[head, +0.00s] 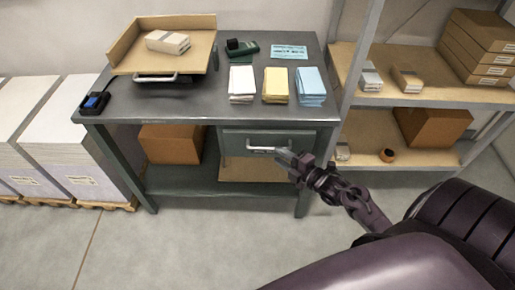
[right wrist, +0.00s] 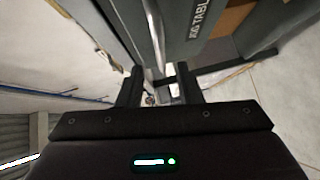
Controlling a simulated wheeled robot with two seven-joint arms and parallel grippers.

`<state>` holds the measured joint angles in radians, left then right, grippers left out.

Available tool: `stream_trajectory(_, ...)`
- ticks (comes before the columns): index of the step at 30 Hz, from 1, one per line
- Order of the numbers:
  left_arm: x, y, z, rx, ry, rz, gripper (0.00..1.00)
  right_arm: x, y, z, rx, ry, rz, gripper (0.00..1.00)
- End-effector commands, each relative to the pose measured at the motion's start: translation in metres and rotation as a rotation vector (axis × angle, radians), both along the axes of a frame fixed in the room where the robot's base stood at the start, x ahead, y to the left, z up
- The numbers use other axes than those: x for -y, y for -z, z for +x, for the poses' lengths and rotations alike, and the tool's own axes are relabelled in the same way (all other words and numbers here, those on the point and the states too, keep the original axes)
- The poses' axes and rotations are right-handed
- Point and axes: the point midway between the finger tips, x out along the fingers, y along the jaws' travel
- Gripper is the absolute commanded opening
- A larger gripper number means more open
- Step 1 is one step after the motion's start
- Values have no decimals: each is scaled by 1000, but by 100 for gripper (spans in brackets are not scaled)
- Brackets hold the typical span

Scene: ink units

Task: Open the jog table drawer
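The jog table (head: 215,108) is a grey metal table with a drawer (head: 300,137) under the right part of its top. The drawer front looks flush with the table. A pale bar handle (head: 262,148) runs across the drawer front. Part of a label is readable on the drawer (right wrist: 200,20). My left gripper is out of view.
Paper stacks (head: 276,84) and a wooden tray (head: 122,62) lie on the tabletop. A cardboard box (head: 170,145) is under it. A shelf unit (head: 410,92) stands close at the right, with its post beside the table. Floor in front of the table is clear.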

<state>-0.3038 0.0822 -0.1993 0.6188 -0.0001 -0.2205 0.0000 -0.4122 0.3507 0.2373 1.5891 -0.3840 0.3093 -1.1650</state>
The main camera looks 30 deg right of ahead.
Motion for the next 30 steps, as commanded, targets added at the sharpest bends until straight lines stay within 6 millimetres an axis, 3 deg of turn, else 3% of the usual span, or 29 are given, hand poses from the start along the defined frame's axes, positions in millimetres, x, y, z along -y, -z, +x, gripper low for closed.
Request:
stream_trajectory(4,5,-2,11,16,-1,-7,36,-6,2,26,3,2,4,32)
stream_trajectory(10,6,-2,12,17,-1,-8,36,-13,7,51,0,1,5,32)
stream_trajectory(23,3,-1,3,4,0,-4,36,-16,10,61,-3,1,3,32)
stream_trajectory(30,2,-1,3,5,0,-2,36,-16,10,60,-3,1,3,1)
